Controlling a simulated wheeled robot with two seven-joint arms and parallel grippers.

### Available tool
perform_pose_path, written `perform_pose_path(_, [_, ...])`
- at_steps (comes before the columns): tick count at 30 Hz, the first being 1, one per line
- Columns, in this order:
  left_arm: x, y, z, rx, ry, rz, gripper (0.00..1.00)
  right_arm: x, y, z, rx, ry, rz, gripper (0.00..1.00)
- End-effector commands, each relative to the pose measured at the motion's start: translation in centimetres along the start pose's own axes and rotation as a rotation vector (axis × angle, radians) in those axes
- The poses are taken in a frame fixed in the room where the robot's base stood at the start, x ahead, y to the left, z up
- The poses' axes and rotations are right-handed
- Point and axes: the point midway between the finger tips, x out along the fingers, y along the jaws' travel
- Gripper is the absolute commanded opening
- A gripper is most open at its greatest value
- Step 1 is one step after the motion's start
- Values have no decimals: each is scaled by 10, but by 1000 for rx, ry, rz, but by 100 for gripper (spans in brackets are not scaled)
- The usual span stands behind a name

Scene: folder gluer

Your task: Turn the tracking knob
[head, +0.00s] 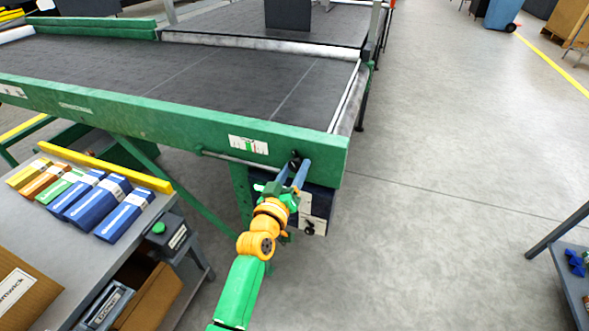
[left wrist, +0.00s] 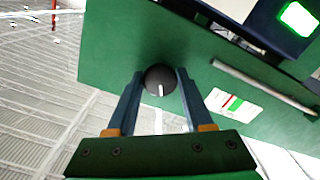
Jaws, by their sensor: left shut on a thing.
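The tracking knob (left wrist: 160,79) is a round black knob with a white pointer line, on the green side frame of the machine. In the left wrist view it sits between the two blue-grey fingers of my left gripper (left wrist: 160,84), which are shut on it from both sides. In the head view the left gripper (head: 296,170) reaches the knob near the right end of the green frame (head: 190,122), and the fingers partly hide the knob. A label with a red and green scale (left wrist: 233,104) is beside the knob. My right gripper is not in view.
The dark conveyor belt (head: 200,72) lies behind the green frame. A dark box with a white panel (head: 316,205) hangs below the knob. A grey table (head: 75,240) with several colored cartons stands at left. The floor (head: 450,150) at right is open.

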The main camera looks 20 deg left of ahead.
Motion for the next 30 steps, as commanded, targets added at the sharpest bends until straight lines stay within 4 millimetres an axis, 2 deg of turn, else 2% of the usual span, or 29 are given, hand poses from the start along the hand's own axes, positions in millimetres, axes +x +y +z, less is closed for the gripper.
perform_pose_path(4, [0,0,-2,1,5,1,0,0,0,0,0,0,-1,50])
perform_pose_path(5, [0,0,-2,1,5,1,54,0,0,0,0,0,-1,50])
perform_pose_path(7, [0,0,-2,1,4,1,73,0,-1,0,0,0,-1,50])
perform_pose_path(8, [0,0,-2,1,4,1,78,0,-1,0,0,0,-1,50])
perform_pose_path(17, [-2,0,-1,2,1,0,78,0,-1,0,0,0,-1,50])
perform_pose_path(20, [-13,0,0,2,0,-1,78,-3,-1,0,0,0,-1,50])
perform_pose_path(27, [-59,0,0,3,0,-1,78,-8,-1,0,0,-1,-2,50])
perform_pose_path(30, [-69,0,0,3,1,0,78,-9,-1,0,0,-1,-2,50])
